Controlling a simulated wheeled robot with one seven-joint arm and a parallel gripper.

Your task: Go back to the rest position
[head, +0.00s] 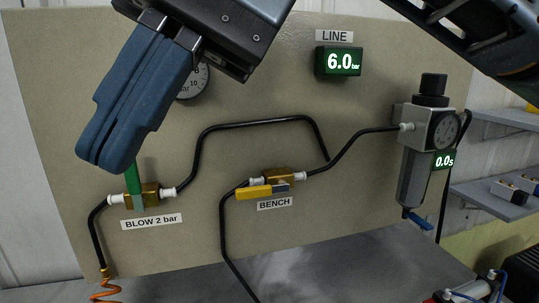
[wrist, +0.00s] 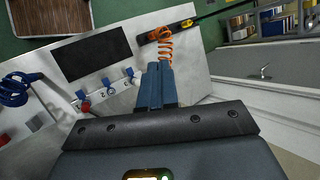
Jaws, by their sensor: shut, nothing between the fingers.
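My gripper (head: 118,165) hangs at the upper left in the head view, its two blue fingers closed together and empty. Its tips lie in front of the panel, just above the BLOW 2 bar valve. That valve has a green lever (head: 132,178) standing upright on a brass body (head: 150,194); the fingers partly hide the lever's top. I cannot tell whether they touch it. In the wrist view my gripper (wrist: 158,66) points toward the bench, near an orange coiled hose (wrist: 165,45).
The BENCH valve (head: 278,176) has a yellow lever (head: 254,191) lying along the pipe. A LINE display (head: 338,61) reads 6.0 bar. Shelves (head: 490,195) stand beyond. Black pipes run across the panel (head: 300,95).

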